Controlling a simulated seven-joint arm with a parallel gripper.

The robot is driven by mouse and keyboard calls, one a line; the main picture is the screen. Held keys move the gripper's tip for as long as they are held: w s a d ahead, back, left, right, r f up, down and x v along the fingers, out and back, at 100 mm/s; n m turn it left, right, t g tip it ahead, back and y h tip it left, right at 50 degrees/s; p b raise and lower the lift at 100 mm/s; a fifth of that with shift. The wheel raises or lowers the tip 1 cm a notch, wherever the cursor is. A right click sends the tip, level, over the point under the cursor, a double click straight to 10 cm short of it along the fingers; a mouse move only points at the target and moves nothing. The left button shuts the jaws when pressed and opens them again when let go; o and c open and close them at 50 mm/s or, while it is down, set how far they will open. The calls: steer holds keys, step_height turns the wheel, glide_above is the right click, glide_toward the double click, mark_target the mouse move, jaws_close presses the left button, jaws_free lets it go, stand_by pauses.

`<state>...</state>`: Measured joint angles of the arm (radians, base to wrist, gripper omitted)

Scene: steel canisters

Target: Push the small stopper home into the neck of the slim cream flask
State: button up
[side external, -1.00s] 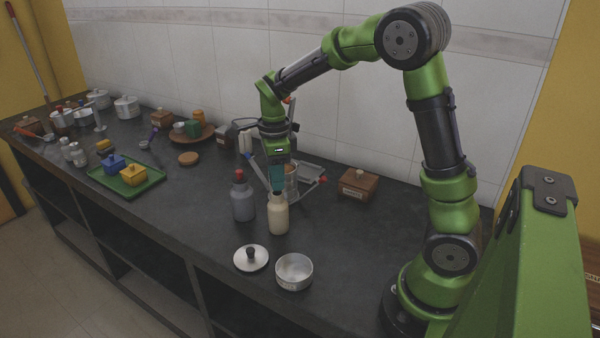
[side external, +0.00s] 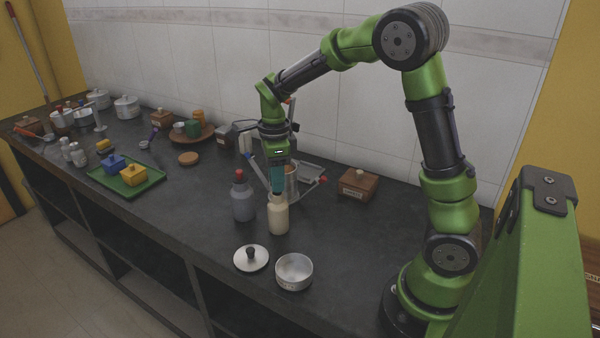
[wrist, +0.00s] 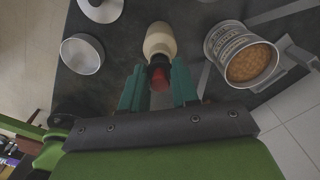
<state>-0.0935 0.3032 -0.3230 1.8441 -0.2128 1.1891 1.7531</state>
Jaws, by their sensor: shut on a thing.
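The slim cream flask (side external: 278,216) stands upright on the dark counter, and it also shows in the wrist view (wrist: 160,40). My gripper (side external: 278,188) is directly above its neck, pointing down. In the wrist view my two teal fingers (wrist: 160,88) are shut on the small stopper, which has a red top (wrist: 160,78) and a dark lower part. The dark part meets the mouth of the flask, in line with it. How deep it sits in the neck cannot be told. In the side view the fingers hide most of the stopper.
A grey bottle with a red top (side external: 242,200) stands close left of the flask. A lid (side external: 251,258) and an open steel pot (side external: 294,271) lie in front. A tin (wrist: 240,55) and a metal stand (side external: 312,172) are close behind. A wooden box (side external: 357,185) is at right.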

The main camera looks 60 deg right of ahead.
steer(key=shift+f, duration=0.9)
steer(key=o, duration=1.4)
steer(key=shift+r, duration=0.15)
steer(key=shift+r, duration=2.85)
